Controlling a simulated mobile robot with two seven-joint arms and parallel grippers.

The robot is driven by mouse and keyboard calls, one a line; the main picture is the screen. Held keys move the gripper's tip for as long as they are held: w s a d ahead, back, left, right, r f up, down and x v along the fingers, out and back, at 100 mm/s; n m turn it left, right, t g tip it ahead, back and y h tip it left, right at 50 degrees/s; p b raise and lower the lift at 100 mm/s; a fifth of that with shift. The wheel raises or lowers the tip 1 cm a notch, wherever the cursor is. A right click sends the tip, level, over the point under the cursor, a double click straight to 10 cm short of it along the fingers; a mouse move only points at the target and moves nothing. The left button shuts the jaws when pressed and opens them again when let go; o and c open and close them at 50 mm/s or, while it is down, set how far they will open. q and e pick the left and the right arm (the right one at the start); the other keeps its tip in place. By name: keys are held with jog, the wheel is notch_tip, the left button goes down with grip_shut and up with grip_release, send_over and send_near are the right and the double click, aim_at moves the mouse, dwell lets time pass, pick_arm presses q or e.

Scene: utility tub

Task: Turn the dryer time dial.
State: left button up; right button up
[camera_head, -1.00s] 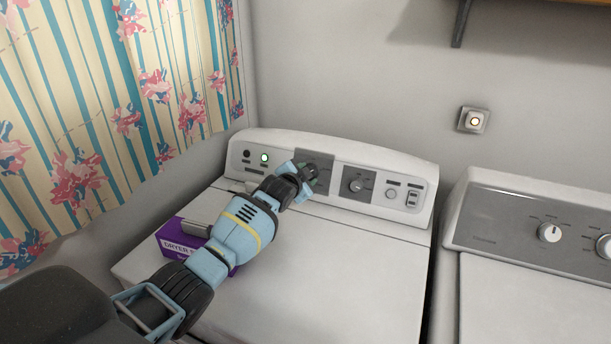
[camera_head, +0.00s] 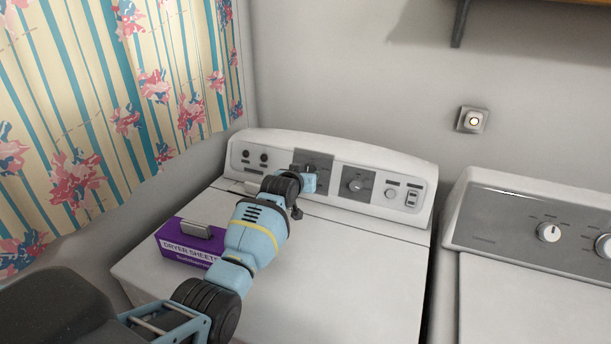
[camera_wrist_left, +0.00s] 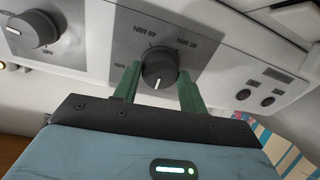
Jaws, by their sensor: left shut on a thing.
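The dryer's time dial (camera_wrist_left: 158,66) is a dark round knob with a white pointer mark, on a grey panel with printed time marks. In the wrist view the green fingers of my left gripper (camera_wrist_left: 160,76) stand on either side of it, shut on the dial. In the head view my left gripper (camera_head: 306,180) reaches the left grey panel of the dryer console (camera_head: 330,149), and the wrist largely hides the dial. My right gripper is not in view.
A second dial (camera_head: 356,184) sits to the right on the dryer console. A purple dryer sheets box (camera_head: 180,248) lies on the dryer top, beside my left arm. A washer (camera_head: 545,290) stands to the right. A patterned curtain (camera_head: 110,110) hangs at left.

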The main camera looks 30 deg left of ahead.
pick_arm(q)
jog(key=shift+n, duration=0.6)
jog(key=o, duration=1)
jog(key=shift+c, duration=0.2)
jog(key=shift+s, duration=0.1)
jog(key=a+v, duration=0.1)
jog(key=v, duration=0.6)
jog(key=shift+s+d+r, duration=0.2)
jog(key=shift+s+d, duration=0.1)
jog(key=shift+d, duration=0.2)
